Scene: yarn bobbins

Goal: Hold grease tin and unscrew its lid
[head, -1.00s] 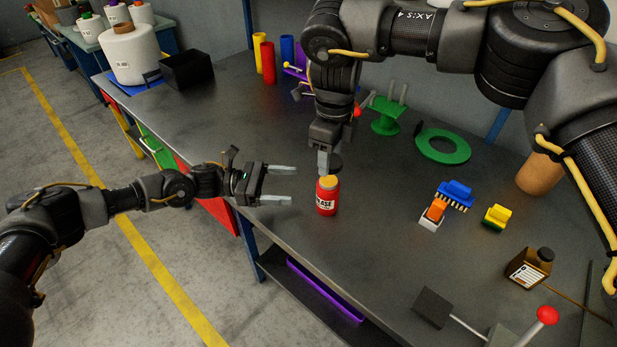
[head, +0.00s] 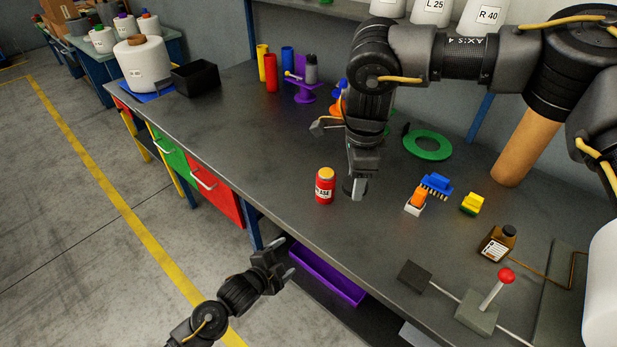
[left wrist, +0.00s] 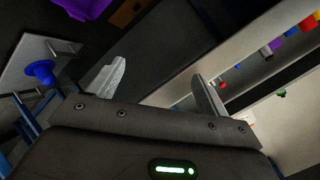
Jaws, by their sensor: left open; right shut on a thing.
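The red grease tin (head: 325,188) stands upright on the grey workbench near its front edge, with its yellow-orange top uncovered. My right gripper (head: 356,188) is just to the right of the tin, pointing down. It is shut on a dark round lid (head: 348,186), partly hidden by the fingers and low over the bench; I cannot tell whether it touches the bench. My left gripper (head: 285,263) is open and empty, off the bench's front edge and apart from the tin. Its two spread fingers also show in the left wrist view (left wrist: 160,85).
A blue brush (head: 437,184), an orange-and-white brush (head: 416,201) and a yellow sponge-like block (head: 472,203) lie right of my right gripper. A brown bottle (head: 497,243) and red-knobbed lever (head: 505,277) are nearer. A green ring (head: 428,145) lies behind. The bench left of the tin is clear.

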